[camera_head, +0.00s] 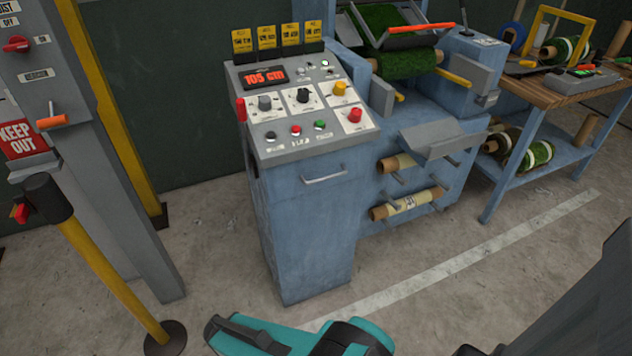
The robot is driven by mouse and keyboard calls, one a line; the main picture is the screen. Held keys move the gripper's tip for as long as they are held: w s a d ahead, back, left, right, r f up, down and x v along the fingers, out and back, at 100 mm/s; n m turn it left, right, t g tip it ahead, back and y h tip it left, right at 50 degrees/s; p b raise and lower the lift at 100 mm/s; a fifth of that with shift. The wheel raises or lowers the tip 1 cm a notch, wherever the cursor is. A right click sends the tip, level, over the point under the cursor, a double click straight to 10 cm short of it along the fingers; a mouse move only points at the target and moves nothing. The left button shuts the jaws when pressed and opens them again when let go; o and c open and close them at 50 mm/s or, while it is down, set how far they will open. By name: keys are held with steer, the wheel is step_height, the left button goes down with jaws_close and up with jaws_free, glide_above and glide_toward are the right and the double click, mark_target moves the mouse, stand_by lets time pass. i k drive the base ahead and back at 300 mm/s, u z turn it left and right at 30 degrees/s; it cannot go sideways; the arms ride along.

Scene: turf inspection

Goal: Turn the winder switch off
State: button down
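A grey panel post (75,130) stands at the left edge. It carries a red rotary switch (16,45) between OFF and ON labels, under a sign ending in "UST". Below is a small label plate (37,75), too blurred to read surely, perhaps WINDER. Under it a lever with an orange handle (51,121) sticks out about level. The blue control console (310,210) has several knobs and buttons, with labels too small to read. I cannot tell surely which control is the winder switch. Teal and dark parts of my arm show at the bottom; my gripper is not in view.
A yellow post (110,275) with a dark head stands before the panel. The console display (265,77) reads 105 cm. A turf machine (430,110) and a wooden-topped bench (560,88) with rolls stand right. The floor before the console is clear.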

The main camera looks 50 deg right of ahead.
mark_target(356, 113)
steer(key=u, duration=1.3)
steer(key=k, duration=0.1)
steer(key=z, duration=2.8)
steer(key=k, duration=0.95)
steer(key=u, duration=0.1)
steer(key=i, duration=0.6)
